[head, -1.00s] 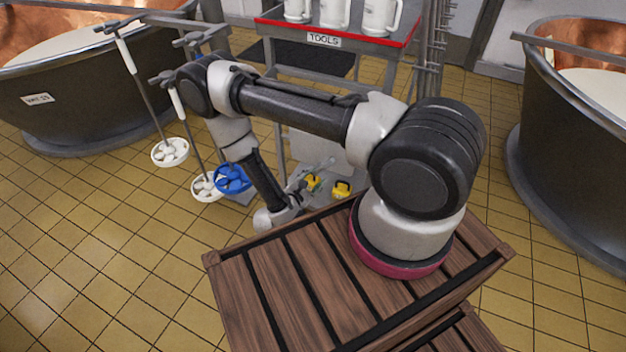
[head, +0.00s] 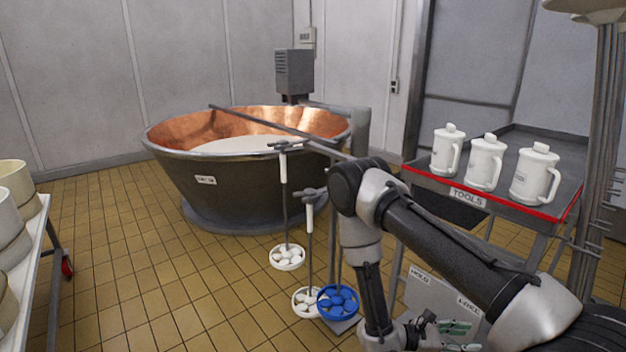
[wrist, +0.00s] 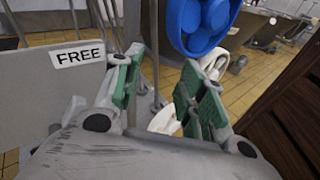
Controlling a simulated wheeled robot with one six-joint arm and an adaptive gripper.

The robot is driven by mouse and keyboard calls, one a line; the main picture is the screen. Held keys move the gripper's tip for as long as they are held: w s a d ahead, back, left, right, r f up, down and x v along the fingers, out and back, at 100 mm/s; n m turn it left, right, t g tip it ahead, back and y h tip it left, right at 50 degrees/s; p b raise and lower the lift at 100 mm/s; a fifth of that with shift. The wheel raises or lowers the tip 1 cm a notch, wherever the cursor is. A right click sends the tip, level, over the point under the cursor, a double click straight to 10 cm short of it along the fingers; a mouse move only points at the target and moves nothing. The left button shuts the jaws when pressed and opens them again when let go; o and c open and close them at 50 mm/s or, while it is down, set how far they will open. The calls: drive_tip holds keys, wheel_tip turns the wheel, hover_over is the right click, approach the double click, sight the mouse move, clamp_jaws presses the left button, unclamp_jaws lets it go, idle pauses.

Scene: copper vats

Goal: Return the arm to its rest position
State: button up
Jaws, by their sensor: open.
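My gripper (wrist: 155,85) is open in the wrist view, with green pads on its two fingers and nothing between them. In the head view my gripper (head: 452,330) shows at the bottom edge, partly cut off, below my folded arm. A blue-ended tool (head: 338,302) hangs just left of my gripper. The same blue tool (wrist: 200,22) fills the top of the wrist view, beyond the fingertips and apart from them. The lower side of the gripper is hidden in the head view.
Two white-ended tools (head: 287,257) hang left of my arm. A tools table (head: 468,197) with three white jugs (head: 486,160) stands right. A copper vat (head: 235,185) stands behind. A grey panel marked FREE (wrist: 30,95) is close left of the gripper. Tiled floor lies open at left.

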drive_tip(key=s+a+r+m+t+y, duration=0.1)
drive_tip(key=s+r+m+y, duration=0.3)
drive_tip(key=r, duration=1)
drive_tip(key=s+r+m+t+y, duration=0.2)
drive_tip(key=s+r+m+y, duration=0.2)
drive_tip(key=r, duration=1.1)
drive_tip(key=s+a+r+m+t+y, duration=0.1)
drive_tip(key=s+r+m+y, duration=0.3)
drive_tip(key=r+m+y, duration=0.4)
wheel_tip(320, 180, up, 6)
drive_tip(key=shift+a+r, duration=0.25)
drive_tip(key=shift+a, duration=0.05)
